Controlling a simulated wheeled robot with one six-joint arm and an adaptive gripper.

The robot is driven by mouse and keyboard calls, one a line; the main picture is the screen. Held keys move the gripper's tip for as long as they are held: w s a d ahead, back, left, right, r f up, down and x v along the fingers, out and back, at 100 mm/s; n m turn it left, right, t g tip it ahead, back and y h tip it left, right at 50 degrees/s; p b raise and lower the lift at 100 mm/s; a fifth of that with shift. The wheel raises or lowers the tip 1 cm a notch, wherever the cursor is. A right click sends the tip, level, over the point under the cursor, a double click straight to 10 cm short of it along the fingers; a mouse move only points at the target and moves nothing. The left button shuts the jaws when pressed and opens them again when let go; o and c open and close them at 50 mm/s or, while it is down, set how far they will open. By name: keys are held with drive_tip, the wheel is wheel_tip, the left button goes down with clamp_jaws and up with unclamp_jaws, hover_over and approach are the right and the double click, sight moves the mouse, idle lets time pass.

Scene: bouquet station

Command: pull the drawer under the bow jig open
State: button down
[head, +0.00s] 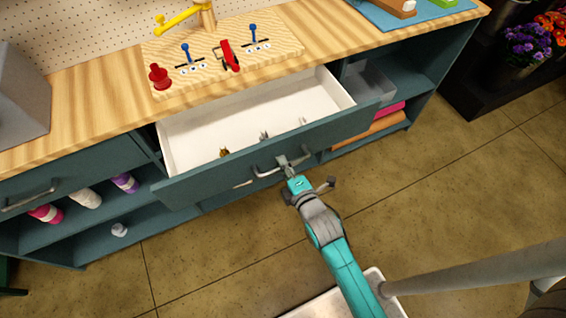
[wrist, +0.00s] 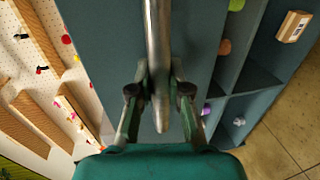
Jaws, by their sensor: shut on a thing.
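The drawer (head: 330,138) under the bow jig stands well out from the bench in the head view, its white inside showing. A few small things lie near its front wall. The bow jig (head: 215,58) is a light wood board on the bench top, with blue levers, a red clamp and a red knob. My gripper (head: 284,164) is at the drawer front, shut on the metal bar handle (head: 266,172). In the wrist view the handle (wrist: 152,45) runs between the two fingers, in front of the teal drawer front (wrist: 95,40).
A second, closed drawer with a handle (head: 32,198) is at the left. Yarn spools (head: 85,198) lie on the shelf below. A grey bin (head: 370,82) stands on the right shelf. Flower buckets stand at the far right. The floor (head: 230,255) in front is mostly clear.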

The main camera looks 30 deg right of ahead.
drive_tip(key=c, duration=1.1)
unclamp_jaws()
drive_tip(key=v, duration=1.2)
drive_tip(key=shift+s+f, duration=0.1)
drive_tip(key=s+r+m, duration=0.3)
drive_tip(key=s+m, duration=0.6)
drive_tip(key=s, duration=0.2)
drive_tip(key=s+r+m, duration=0.4)
drive_tip(key=s+m, duration=0.5)
drive_tip(key=s, duration=0.2)
drive_tip(key=shift+s+r+g, duration=0.15)
drive_tip(key=shift+s+g, duration=0.1)
drive_tip(key=shift+g, duration=0.15)
